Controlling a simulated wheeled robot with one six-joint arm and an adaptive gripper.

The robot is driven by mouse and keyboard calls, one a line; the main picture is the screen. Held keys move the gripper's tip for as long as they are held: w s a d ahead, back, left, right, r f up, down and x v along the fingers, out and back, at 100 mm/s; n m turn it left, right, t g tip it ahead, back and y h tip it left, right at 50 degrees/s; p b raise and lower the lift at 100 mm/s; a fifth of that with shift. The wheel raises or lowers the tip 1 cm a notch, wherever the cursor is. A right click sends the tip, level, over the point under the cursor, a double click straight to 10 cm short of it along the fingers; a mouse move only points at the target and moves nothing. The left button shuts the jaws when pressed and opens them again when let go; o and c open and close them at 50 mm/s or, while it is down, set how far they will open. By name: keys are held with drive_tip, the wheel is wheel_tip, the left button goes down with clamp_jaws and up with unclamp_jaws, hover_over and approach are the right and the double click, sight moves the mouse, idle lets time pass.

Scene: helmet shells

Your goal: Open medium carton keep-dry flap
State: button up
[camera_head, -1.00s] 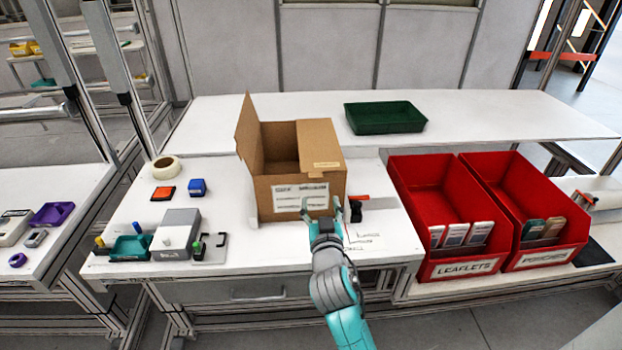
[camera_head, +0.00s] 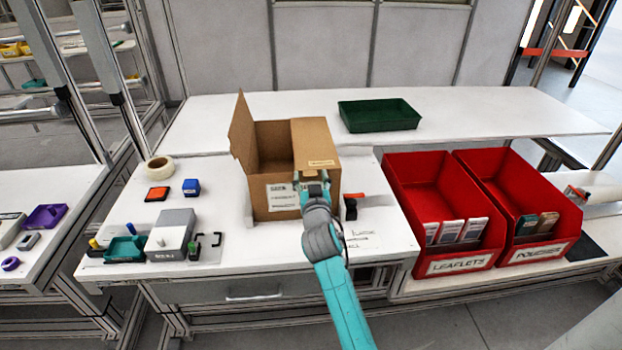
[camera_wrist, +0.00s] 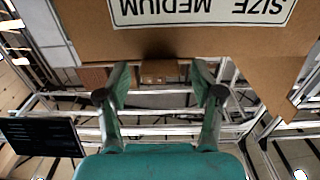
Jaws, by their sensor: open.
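The brown medium carton (camera_head: 268,203) stands on the white bench, with a printed label on its front wall. Its left flap (camera_head: 242,135) stands up and open. Its right flap (camera_head: 315,143), with a small label near the front edge, lies over the right part of the opening. My gripper (camera_head: 312,176) is open in front of the carton's front wall, just below that flap's front edge. In the wrist view, the carton wall with an inverted "SIZE MEDIUM" label fills the top. My open fingers (camera_wrist: 160,88) have a small brown cardboard piece (camera_wrist: 160,71) between and beyond their tips; contact cannot be told.
A green tray (camera_head: 379,127) sits on the bench behind. Red bins of leaflets (camera_head: 459,267) and other cards (camera_head: 538,253) stand to the right. A tape roll (camera_head: 160,168), small blocks and a grey device (camera_head: 171,232) lie to the left. A black and red tool (camera_head: 351,205) is right of the carton.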

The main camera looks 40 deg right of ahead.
drive_tip(key=shift+c, duration=0.3)
clamp_jaws()
drive_tip(key=shift+r, duration=0.1)
drive_tip(key=r+m, duration=0.3)
drive_tip(key=m, duration=0.1)
drive_tip(key=shift+s+d, duration=0.25)
drive_tip(key=shift+d, duration=0.05)
drive_tip(key=s+d+r+m, duration=0.5)
drive_tip(key=d+m, duration=0.4)
drive_tip(key=m, duration=0.7)
drive_tip(key=shift+s+m, duration=0.4)
drive_tip(key=shift+s, duration=0.15)
drive_tip(key=shift+r, duration=0.1)
